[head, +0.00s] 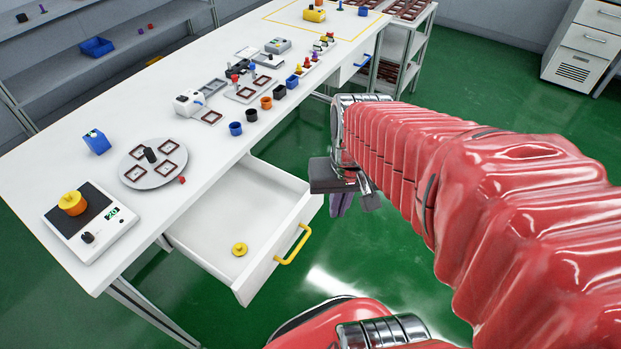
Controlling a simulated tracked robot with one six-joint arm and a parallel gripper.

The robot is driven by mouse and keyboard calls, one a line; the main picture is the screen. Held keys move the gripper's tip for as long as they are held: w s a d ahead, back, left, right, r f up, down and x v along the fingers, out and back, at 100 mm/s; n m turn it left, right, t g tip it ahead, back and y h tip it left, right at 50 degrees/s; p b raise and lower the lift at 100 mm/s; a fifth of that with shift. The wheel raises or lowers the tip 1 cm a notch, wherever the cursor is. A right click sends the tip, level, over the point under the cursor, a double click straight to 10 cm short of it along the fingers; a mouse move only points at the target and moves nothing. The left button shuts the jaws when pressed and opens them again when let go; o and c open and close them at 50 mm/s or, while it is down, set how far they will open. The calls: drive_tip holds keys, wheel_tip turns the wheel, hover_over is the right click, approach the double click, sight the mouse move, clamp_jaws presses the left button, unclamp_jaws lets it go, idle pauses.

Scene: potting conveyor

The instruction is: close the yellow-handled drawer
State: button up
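The drawer (222,217) with the yellow handle (294,245) is pulled out from under the white table, towards the floor side. A small yellow round piece (239,249) lies inside it. My gripper (352,200) hangs beyond the drawer's right front corner, to the right of and above the yellow handle in the picture. It appears apart from the drawer. The fingers point down and are mostly hidden behind the gripper body, so I cannot tell whether they are open or shut.
The white table (215,130) holds a scale (91,222), a round plate (153,163), several cups and small devices. A second drawer with a blue handle (362,60) is farther back and looks shut. Green floor (300,150) lies open in front of the table.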

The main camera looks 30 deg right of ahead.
drive_tip(key=s+d+f+m+g+y, duration=0.1)
drive_tip(key=f+m, duration=0.1)
drive_tip(key=f, duration=0.1)
drive_tip(key=s+d+f+m+y, duration=0.1)
drive_tip(key=d+f+m+y, duration=0.1)
drive_tip(key=f, duration=0.2)
drive_tip(key=s+d+f+m+g+y, duration=0.1)
drive_tip(key=f+m, duration=0.1)
drive_tip(key=f, duration=0.2)
drive_tip(key=shift+s+d+g+y, duration=0.2)
drive_tip(key=shift+d+g+y, duration=0.1)
clamp_jaws()
drive_tip(key=w+d+f+m+t+y, duration=0.1)
drive_tip(key=d+f+m+t+y, duration=0.1)
drive_tip(key=f+m+t+y, duration=0.4)
drive_tip(key=w+d+f+m+t+y, duration=0.1)
drive_tip(key=d+f+m+t, duration=0.1)
drive_tip(key=f+m+t, duration=0.65)
drive_tip(key=w+d+m+t+h, duration=0.2)
drive_tip(key=w+d+m, duration=0.2)
drive_tip(key=d+m, duration=0.1)
drive_tip(key=shift+w+d+r, duration=0.15)
drive_tip(key=shift+d+r, duration=0.3)
drive_tip(key=shift+d, duration=0.05)
drive_tip(key=shift+w, duration=0.15)
approach(318, 202)
drive_tip(key=x, duration=0.5)
drive_tip(key=shift+a, duration=0.1)
drive_tip(key=shift+w+a, duration=0.35)
drive_tip(key=shift+w, duration=0.25)
